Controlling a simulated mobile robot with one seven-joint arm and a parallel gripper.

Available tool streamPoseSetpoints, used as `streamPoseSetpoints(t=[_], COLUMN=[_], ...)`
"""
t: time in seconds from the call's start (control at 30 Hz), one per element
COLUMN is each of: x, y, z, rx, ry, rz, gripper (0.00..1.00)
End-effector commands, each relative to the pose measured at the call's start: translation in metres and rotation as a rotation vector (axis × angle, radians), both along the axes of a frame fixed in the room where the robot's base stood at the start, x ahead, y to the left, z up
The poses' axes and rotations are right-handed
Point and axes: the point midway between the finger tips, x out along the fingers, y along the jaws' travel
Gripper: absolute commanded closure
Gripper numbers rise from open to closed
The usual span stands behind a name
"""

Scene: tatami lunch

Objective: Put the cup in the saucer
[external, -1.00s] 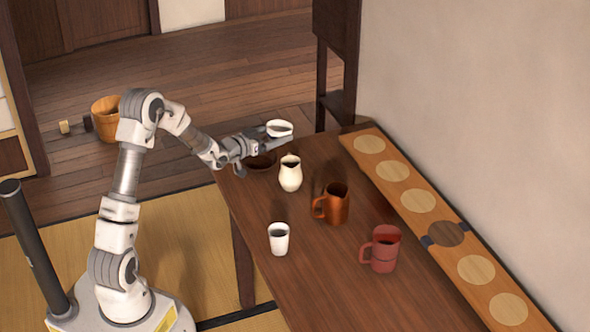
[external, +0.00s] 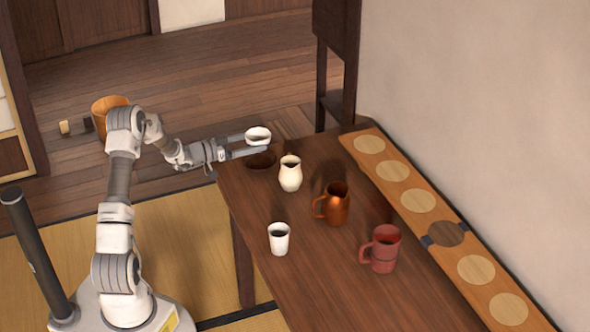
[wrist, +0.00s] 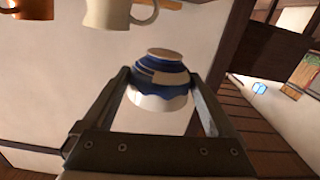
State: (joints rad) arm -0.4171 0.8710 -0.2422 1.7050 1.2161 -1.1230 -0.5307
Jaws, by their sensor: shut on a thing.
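My gripper (external: 256,143) is shut on a white cup (external: 258,134), with a finger on either side of it. In the wrist view the cup (wrist: 160,82) shows a blue and white pattern between the two fingers. The cup is held up near the far left end of the table. The dark brown saucer (external: 262,162) lies on the table just below the cup in the external view, partly covered by my gripper. A gap shows between cup and saucer. The saucer does not show in the wrist view.
A cream pitcher (external: 290,175) stands close to the saucer on its right. A copper mug (external: 336,207), a white tumbler (external: 279,240) and a red mug (external: 384,250) stand nearer on the table (external: 320,270). A wooden board with round inlays (external: 400,168) runs along the wall.

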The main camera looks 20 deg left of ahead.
Motion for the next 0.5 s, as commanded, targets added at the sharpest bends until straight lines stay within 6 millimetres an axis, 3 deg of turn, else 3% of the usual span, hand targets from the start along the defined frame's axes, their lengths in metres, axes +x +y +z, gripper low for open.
streamPoseSetpoints(t=[0.03,0.2,0.5], x=[0.006,0.021,0.026], y=[0.011,0.035,0.044], z=[-0.011,-0.026,-0.045], rx=[0.0,-0.001,-0.001], ry=[-0.001,-0.001,0.001], rz=[0.003,0.001,0.0], gripper=[0.77,0.77,0.77])
